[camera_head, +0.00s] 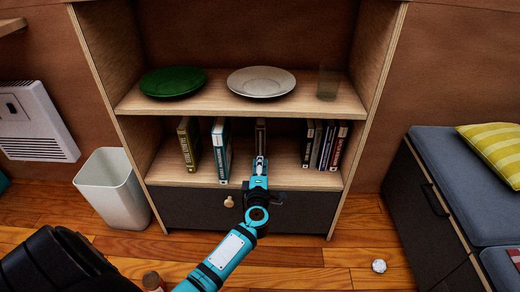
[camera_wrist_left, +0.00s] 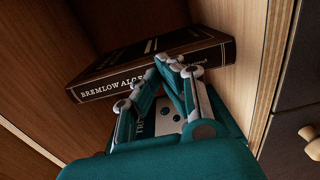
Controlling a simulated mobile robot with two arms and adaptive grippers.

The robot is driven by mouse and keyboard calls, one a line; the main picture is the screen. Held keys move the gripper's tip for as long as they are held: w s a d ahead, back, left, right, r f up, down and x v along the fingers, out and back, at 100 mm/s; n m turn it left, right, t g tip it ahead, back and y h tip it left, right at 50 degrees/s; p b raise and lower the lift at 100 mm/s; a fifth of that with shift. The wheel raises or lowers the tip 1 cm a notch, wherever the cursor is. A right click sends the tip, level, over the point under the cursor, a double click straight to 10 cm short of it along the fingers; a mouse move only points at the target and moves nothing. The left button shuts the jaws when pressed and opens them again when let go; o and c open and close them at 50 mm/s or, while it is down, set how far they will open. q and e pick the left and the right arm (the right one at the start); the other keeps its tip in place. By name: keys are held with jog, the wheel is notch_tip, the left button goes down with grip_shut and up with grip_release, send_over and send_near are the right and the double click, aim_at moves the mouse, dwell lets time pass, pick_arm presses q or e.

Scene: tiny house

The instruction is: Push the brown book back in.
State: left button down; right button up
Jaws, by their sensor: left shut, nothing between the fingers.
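The brown book (camera_head: 260,135) stands upright on the lower shelf, near the middle, with its lower part hidden behind my left gripper. In the left wrist view, a dark brown book (camera_wrist_left: 105,88) shows its spine with pale lettering, partly covered by the fingers. My left gripper (camera_head: 260,163) is shut and empty, in front of the brown book at the shelf opening. In the left wrist view its fingertips (camera_wrist_left: 170,60) overlap the spine; I cannot tell whether they touch it. My right gripper is not in view.
A teal and white book (camera_head: 221,150) and a green-brown book (camera_head: 188,143) stand to the left. Several books (camera_head: 324,145) stand to the right. Plates and a glass (camera_head: 328,83) rest on the shelf above. A wooden knob (camera_head: 228,202) sticks out below.

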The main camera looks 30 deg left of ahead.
pick_arm(q)
jog(key=shift+x, duration=1)
jog(key=shift+s+d, duration=0.25)
jog(key=shift+s, duration=0.1)
jog(key=p+v, duration=0.3)
jog(key=v, duration=0.6)
jog(key=shift+s, duration=0.15)
